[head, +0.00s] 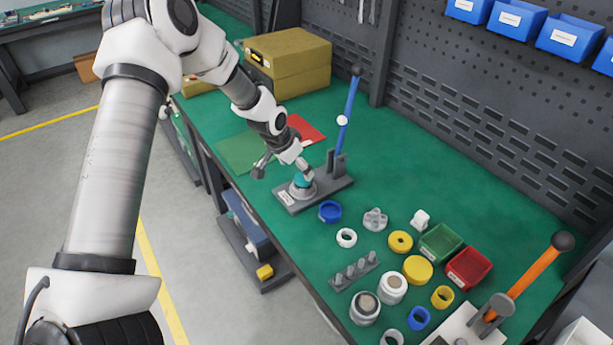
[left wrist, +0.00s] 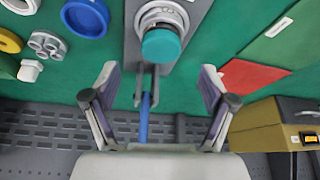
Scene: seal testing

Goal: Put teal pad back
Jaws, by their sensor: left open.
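The teal pad (head: 301,180) sits on the round grey seat of a press with a blue lever (head: 349,105) and a grey base (head: 333,187). In the left wrist view the teal pad (left wrist: 161,46) shows as a round teal top, ahead of and between my fingers. My left gripper (head: 283,168) is open and empty, just above and beside the pad; its fingers also show spread apart in the left wrist view (left wrist: 160,78). It appears apart from the pad. A flat green sheet (head: 238,151) and a flat red sheet (head: 306,130) lie behind the press. My right gripper is out of view.
Olive boxes (head: 288,62) stand at the back. A blue ring (head: 330,212), a white ring (head: 346,238), a peg rack (head: 355,271), a green bin (head: 441,243) and a red bin (head: 468,267) stand in front of the press. An orange lever (head: 530,270) rises at right. The table behind the bins is clear.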

